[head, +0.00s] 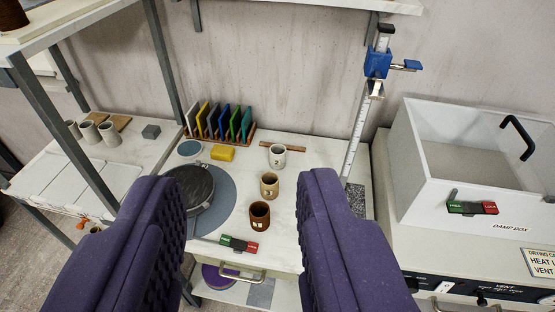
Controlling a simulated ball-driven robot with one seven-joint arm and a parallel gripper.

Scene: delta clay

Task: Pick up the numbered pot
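Three small pots stand in a rough line on the white worktop (310,152): a white pot (277,156) at the back, a tan pot (269,186) in the middle and a dark brown pot (259,215) nearest. Each seems to have a small mark on its front, too small to read, so I cannot tell which is the numbered one. My gripper (242,185) has two purple padded fingers spread wide apart, open with nothing between them. The pots appear between the fingers in the picture but stand beyond them, untouched.
A rack of coloured slabs (220,123) stands behind. A green-red switch (238,244) sits at the front edge.

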